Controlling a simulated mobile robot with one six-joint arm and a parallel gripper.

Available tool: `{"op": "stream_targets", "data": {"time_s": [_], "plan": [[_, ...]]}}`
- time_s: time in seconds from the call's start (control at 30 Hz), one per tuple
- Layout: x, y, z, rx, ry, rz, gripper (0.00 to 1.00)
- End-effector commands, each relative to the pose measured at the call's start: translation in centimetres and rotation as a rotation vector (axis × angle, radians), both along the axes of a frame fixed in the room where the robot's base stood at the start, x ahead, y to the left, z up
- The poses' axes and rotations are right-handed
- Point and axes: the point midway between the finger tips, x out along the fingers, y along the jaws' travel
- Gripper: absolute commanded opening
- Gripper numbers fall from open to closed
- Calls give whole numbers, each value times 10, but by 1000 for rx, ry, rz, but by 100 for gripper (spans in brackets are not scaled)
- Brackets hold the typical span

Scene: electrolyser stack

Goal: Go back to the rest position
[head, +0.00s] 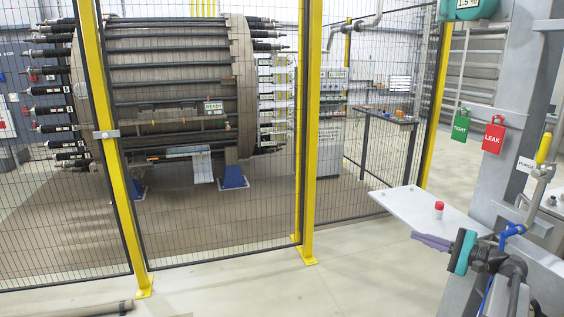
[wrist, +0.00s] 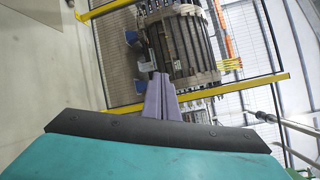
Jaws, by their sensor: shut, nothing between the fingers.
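My gripper (head: 418,239) shows at the lower right of the head view, with purple fingers on a teal and black body. It points left, just in front of a light grey shelf plate (head: 400,205). In the wrist view my gripper (wrist: 160,78) has its two purple fingers together, with nothing between them. The fingers point toward the fence and the stack, well apart from both.
A green TIGHT tag (head: 461,127) and a red LEAK tag (head: 493,138) hang on a grey post. Yellow-framed mesh fence (head: 310,130) encloses the stack (head: 170,85). Open floor (head: 250,290) lies in front.

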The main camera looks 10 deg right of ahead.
Motion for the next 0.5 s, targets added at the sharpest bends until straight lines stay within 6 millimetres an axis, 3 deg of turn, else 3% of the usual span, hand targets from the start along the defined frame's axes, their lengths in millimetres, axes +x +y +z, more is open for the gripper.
{"op": "stream_targets", "data": {"time_s": [0.03,0.2,0.5], "plan": [[10,21,-18,5,25,28,0],[34,80,-71,8,102,109,0],[51,192,-167,-17,249,262,0]]}}
